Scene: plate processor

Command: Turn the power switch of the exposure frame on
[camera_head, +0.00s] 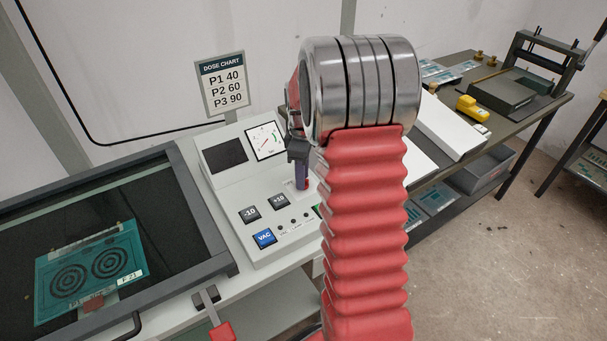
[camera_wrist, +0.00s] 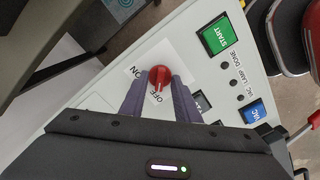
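The power switch is a small red knob (camera_wrist: 160,76) on the white control panel (camera_wrist: 190,60) of the exposure frame, with ON printed to its left and OFF below it in the wrist view. Its narrow lower end appears to point towards OFF. My gripper (camera_wrist: 159,84) is over the panel with one purple-grey finger on each side of the knob. The fingers are apart, and a narrow gap seems to show beside the knob; contact cannot be told. In the head view my gripper (camera_head: 302,182) points down at the panel, and my arm hides part of the panel.
A blue VAC button (camera_head: 264,238), the -10 button (camera_head: 250,214) and the +10 button (camera_head: 279,201) are near the gripper. A green START button (camera_wrist: 219,36) is beside the switch. The dark glass frame (camera_head: 205,215) lies left, and a dose chart (camera_head: 222,84) stands behind.

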